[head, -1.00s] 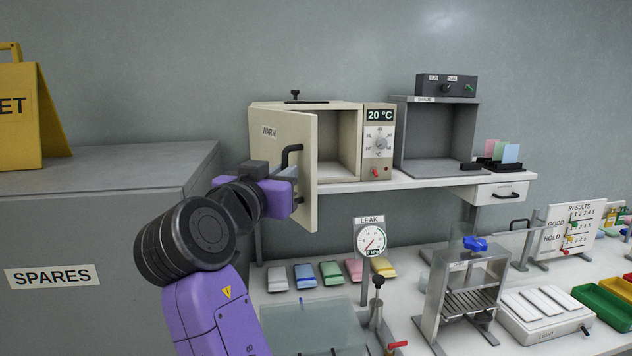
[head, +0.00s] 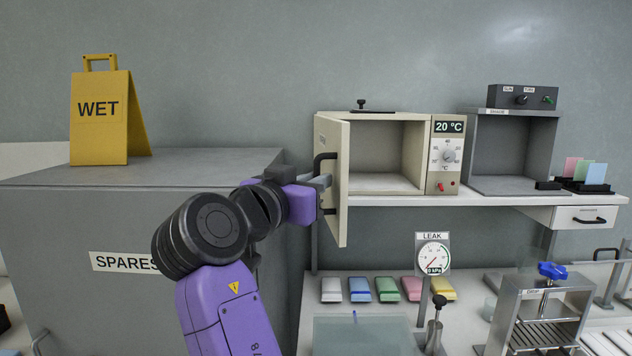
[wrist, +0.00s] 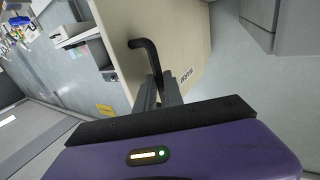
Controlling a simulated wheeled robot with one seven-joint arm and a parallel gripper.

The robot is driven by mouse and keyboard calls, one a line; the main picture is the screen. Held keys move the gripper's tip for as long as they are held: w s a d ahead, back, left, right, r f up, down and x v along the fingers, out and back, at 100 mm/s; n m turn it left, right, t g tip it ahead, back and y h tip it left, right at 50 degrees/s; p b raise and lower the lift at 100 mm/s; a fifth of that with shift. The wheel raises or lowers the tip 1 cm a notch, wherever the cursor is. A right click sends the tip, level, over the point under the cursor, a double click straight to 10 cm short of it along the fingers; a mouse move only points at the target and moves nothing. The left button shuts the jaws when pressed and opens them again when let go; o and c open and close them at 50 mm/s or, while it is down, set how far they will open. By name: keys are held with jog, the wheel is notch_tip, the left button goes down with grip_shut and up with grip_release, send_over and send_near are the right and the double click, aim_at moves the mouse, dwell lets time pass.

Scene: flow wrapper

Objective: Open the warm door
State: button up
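The warm door (head: 331,150) is the cream door of the warm cabinet (head: 385,112); it is hinged at the left and stands wide open, seen nearly edge-on in the head view. The cabinet's inside shows and looks empty. The black door handle (wrist: 146,50) is on the door's outer face, near the WARM label. My gripper (head: 324,181) is at the handle, left of the door. In the wrist view its two fingers (wrist: 159,88) lie close on either side of the handle's bar and look shut on it. The fingertips are partly hidden.
The grey SPARES cabinet (head: 60,230) with a yellow WET sign (head: 100,115) stands at the left, close to my arm. The white shelf (head: 440,200) carries the warm cabinet and an open grey box (head: 513,145). Below are a LEAK gauge (head: 433,257) and several coloured packs (head: 387,290).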

jog(key=o, duration=0.3)
jog(key=shift+w+d+f, duration=0.1)
jog(key=shift+w+f, duration=0.05)
jog(key=shift+f, duration=0.05)
jog(key=shift+r, duration=0.1)
jog(key=shift+b+v, duration=0.9)
jog(key=shift+v, duration=3.1)
